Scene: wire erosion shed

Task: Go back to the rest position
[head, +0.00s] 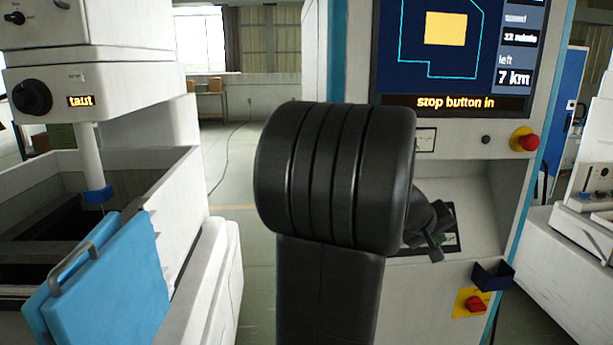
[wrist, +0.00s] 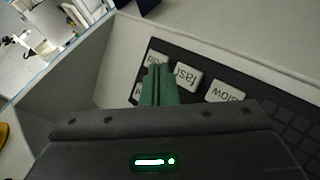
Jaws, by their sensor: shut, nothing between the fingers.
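My gripper (wrist: 157,70) is shut and empty in the wrist view, its green fingers together. It points at the dark keypad (wrist: 280,120), close to pale keys marked "fast" (wrist: 186,76) and "slow" (wrist: 226,92). A further key is partly hidden behind the fingers. I cannot tell whether the fingertips touch the keypad. In the head view my gripper (head: 438,240) is small and partly hidden behind my own dark arm, in front of the cabinet's sloped panel. No rest position is marked in view.
The cabinet screen (head: 425,45) reads "stop button in". A red stop button (head: 528,142), a dark blue holder (head: 492,275) and a red switch (head: 475,304) are on the cabinet. A white machine with an open tank (head: 190,180) and blue door (head: 105,290) stands left. Open floor lies between.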

